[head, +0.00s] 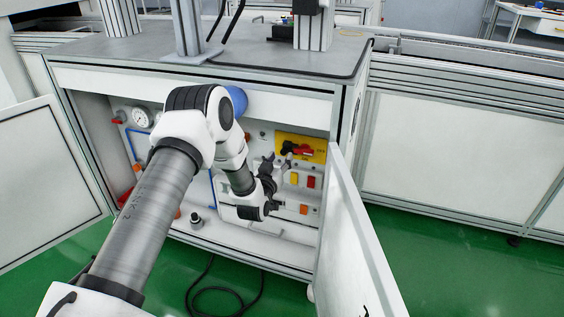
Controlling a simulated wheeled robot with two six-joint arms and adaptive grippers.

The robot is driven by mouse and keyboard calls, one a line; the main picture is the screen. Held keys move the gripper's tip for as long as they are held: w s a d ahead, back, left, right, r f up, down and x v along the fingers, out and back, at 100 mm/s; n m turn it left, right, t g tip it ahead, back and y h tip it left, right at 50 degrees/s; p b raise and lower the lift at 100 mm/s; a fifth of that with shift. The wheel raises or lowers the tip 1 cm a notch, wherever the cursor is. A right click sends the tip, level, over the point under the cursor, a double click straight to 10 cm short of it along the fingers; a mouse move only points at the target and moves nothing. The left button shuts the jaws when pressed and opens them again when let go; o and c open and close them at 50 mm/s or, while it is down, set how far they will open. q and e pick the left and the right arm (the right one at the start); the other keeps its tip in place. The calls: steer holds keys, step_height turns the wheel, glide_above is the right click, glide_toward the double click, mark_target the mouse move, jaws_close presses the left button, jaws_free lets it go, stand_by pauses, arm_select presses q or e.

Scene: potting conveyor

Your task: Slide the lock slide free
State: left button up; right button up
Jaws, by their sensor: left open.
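A yellow plate (320,151) sits on the back panel inside the open cabinet, at its upper right. A red handle (303,149) with a dark part at its left is mounted on the plate. The lock slide is too small to tell apart there. My left gripper (282,181) is inside the cabinet, open, just below and left of the handle. One finger points up toward the handle, and contact cannot be told. Nothing shows between the fingers. My right gripper is out of view.
The cabinet's right door (350,240) stands open close to my left gripper, and the left door (45,185) is open too. A gauge (142,118) is at the left. A black cable (222,289) lies on the floor.

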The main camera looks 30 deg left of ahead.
arm_select(q)
steer(key=shift+x, duration=1.25)
jaws_close()
steer(key=a, duration=0.3)
steer(key=shift+s+a+p, duration=0.15)
steer(key=shift+s+p, duration=0.2)
steer(key=shift+s, duration=0.05)
steer(key=shift+c, duration=1)
jaws_free()
steer(key=shift+o, duration=1)
steer(key=shift+a+f, duration=0.1)
steer(key=shift+a, duration=0.05)
steer(key=shift+s, duration=0.1)
